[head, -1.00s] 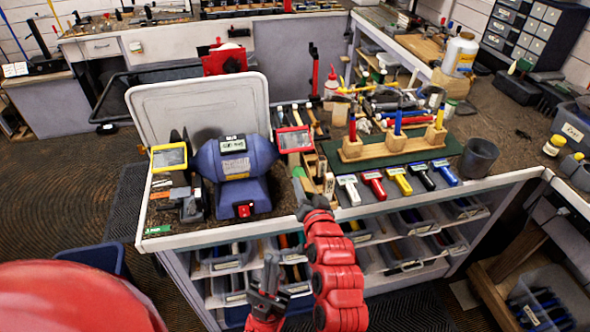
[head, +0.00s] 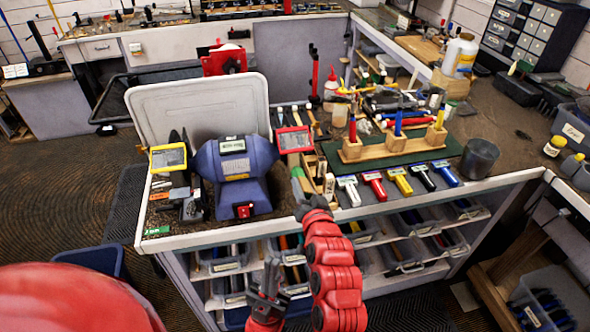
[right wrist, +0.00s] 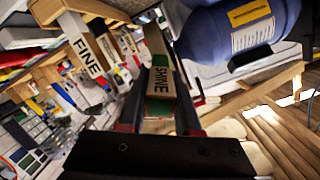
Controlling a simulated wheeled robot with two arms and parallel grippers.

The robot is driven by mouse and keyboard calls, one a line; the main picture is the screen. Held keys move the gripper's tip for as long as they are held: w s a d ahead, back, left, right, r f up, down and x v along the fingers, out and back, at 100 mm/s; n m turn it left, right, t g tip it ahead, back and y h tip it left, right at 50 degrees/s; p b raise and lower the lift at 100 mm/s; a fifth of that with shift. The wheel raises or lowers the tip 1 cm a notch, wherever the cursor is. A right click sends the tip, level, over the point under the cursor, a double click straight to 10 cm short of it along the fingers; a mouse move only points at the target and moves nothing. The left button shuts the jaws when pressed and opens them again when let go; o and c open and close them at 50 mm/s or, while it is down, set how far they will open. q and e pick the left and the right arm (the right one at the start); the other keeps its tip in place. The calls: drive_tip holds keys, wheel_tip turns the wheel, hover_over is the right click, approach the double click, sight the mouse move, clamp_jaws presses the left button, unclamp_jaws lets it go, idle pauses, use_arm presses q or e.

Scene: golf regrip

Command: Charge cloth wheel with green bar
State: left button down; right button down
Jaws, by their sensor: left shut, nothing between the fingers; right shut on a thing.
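The blue buffing machine (head: 237,165) stands on the bench, with a yellow-framed shield (head: 168,157) on its left and a red-framed shield (head: 293,140) on its right. I cannot make out the cloth wheel clearly. My right gripper (head: 303,197) is in front of the red shield, at the bench's front edge. In the right wrist view it is shut on a bar marked SHINE (right wrist: 162,82) with green on it, pointing away beside the blue motor housing (right wrist: 235,30). My left gripper (head: 268,280) is shut and empty, low in front of the bench shelves.
A bar marked FINE (right wrist: 85,50) shows in the right wrist view. Right of my right gripper are pale wooden pieces, a row of coloured-handled tools (head: 373,184) and a wooden stand (head: 392,147). A white panel (head: 205,105) rises behind the machine.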

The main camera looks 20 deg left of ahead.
drive_tip(key=shift+a, duration=0.1)
idle(0.3)
drive_tip(key=shift+w+d+b, duration=0.2)
drive_tip(key=shift+d+b, duration=0.15)
drive_tip(key=shift+b, duration=0.2)
drive_tip(key=shift+s+a+r, duration=0.1)
drive_tip(key=shift+s+a, duration=0.15)
drive_tip(key=shift+a, duration=0.1)
idle(0.7)
drive_tip(key=shift+s+d, duration=0.2)
drive_tip(key=shift+s, duration=0.2)
drive_tip(key=shift+f+v, duration=0.2)
drive_tip(key=shift+v, duration=0.95)
drive_tip(key=shift+d, duration=0.1)
